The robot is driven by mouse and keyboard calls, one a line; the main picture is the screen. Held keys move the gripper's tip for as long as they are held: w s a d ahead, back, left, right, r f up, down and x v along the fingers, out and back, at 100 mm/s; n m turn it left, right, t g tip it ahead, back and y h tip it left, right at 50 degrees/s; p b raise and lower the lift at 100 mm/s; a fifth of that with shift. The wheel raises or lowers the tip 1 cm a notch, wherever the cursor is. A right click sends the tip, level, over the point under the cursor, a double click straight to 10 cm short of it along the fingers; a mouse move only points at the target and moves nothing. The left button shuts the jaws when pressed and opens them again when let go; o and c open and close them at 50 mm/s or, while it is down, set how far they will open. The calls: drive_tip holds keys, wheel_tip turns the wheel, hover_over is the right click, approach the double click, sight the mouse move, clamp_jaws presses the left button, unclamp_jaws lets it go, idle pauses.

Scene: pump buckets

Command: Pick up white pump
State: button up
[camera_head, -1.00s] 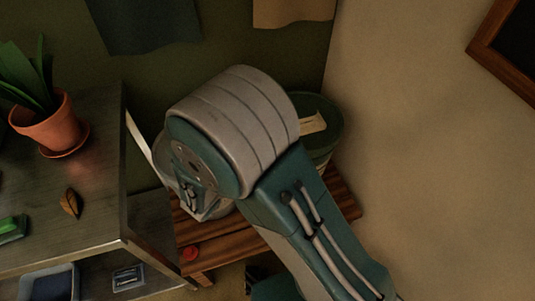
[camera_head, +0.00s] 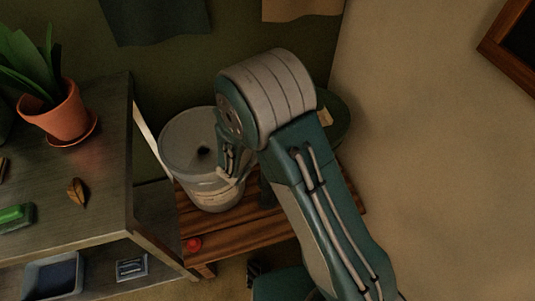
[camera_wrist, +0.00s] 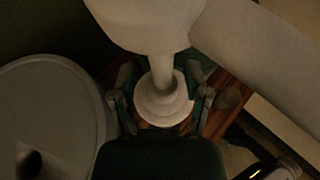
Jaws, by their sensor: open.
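The white pump (camera_wrist: 163,105) shows in the wrist view, with a broad pale head at the top, a narrow stem and a stepped round collar. My gripper (camera_wrist: 162,88) is open, with one finger on each side of the pump's stem and collar. A gap shows between the fingers and the pump, though depth is hard to judge. In the head view my arm hides the pump and most of the gripper.
A pale bucket (camera_head: 182,150) with a dark hole in its lid stands on a wooden bench (camera_head: 235,235), left of my arm. A dark green bucket (camera_head: 337,112) is partly hidden behind my arm. A metal shelf (camera_head: 110,190) with a potted plant (camera_head: 62,112) stands at left.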

drive_tip(key=shift+c, duration=0.3)
clamp_jaws()
wheel_tip(320, 180, up, 28)
idle(0.5)
